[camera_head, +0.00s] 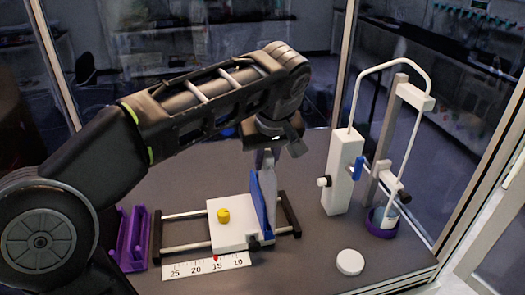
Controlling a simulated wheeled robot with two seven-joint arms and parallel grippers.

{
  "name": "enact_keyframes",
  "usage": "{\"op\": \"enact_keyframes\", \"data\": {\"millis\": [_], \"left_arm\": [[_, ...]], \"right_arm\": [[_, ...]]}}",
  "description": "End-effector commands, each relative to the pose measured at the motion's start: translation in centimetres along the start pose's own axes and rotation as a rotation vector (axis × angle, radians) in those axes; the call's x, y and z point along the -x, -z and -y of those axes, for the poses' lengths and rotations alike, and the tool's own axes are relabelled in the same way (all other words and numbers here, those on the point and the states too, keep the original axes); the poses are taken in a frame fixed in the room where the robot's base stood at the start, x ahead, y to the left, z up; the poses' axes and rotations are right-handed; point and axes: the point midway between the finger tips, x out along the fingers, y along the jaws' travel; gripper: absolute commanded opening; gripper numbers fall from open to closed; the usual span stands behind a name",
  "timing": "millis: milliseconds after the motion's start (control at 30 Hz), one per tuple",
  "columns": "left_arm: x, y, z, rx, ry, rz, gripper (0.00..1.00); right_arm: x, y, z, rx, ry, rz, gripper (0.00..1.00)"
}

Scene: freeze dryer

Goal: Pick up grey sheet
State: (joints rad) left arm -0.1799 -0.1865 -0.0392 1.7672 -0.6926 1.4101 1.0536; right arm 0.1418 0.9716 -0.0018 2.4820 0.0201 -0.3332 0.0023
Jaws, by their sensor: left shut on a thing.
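My left gripper (268,157) hangs from the arm that comes in from the left, above the right end of a white sliding block. It is shut on the top of the thin grey sheet (267,184). The sheet stands upright beside a blue plate (259,204) on the block. Its lower edge is partly hidden by the blue plate. My right gripper does not show.
The white block (226,232) with a yellow knob (223,215) sits on rails above a numbered scale (205,267). A purple rack (131,240) stands left. A white post device (343,172) with a purple-based cup (383,223) stands right. A white disc (350,262) lies at the front.

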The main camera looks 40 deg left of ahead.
Motion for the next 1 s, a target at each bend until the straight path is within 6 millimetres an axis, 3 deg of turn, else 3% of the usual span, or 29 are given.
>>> {"op": "enact_keyframes", "data": {"millis": [700,1000], "left_arm": [[3.6,-8.7,0.1,0.003,0.003,-0.002,0.00],[4.7,-11.0,0.1,0.002,0.001,-0.003,0.00]], "right_arm": [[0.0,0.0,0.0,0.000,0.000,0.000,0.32],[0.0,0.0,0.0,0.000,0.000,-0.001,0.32]]}}
